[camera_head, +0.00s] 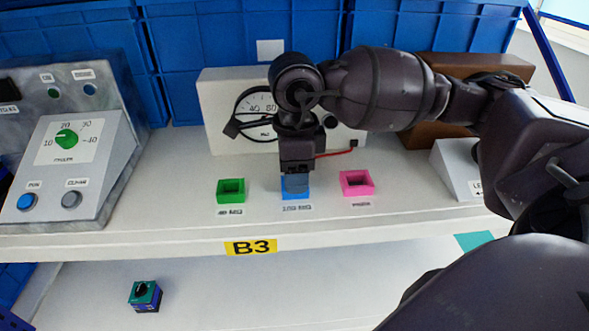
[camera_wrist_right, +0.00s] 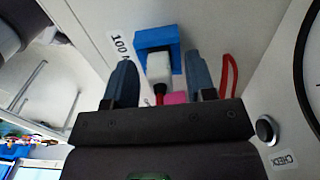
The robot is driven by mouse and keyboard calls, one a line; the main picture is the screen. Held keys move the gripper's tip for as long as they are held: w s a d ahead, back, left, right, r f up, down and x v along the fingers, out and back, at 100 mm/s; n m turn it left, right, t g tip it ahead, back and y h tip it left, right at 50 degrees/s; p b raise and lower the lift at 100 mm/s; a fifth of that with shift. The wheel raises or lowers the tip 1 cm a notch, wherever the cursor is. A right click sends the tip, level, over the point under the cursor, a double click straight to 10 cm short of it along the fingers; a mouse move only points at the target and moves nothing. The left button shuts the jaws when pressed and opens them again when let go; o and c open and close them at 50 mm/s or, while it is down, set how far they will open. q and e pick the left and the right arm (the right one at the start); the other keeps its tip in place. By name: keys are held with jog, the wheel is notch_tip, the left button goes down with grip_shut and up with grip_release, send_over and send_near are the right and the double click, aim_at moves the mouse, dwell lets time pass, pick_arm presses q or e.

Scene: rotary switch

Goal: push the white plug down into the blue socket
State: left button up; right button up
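My right gripper (camera_head: 296,182) points down over the blue socket (camera_head: 297,194) on the shelf and hides the plug in the head view. In the right wrist view, the white plug (camera_wrist_right: 158,68) stands at the opening of the blue socket (camera_wrist_right: 158,37), with its red cable end toward my palm. The two fingers of my right gripper (camera_wrist_right: 161,78) are apart, one on each side of the plug, with gaps showing between. How deep the plug sits cannot be told. My left gripper is not in view.
A green socket (camera_head: 231,190) is left of the blue one, a pink socket (camera_head: 357,183) right. A white meter box (camera_head: 225,105) stands behind, with a red cable (camera_head: 335,154). A grey control panel (camera_head: 100,185) is at left. The shelf's front edge is close.

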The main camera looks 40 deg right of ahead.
dwell(0.3)
jog(key=shift+r, duration=0.2)
notch_tip(320, 180, up, 10)
jog(key=shift+f+p, duration=0.2)
jog(key=shift+p, duration=0.1)
jog(key=shift+r, duration=0.4)
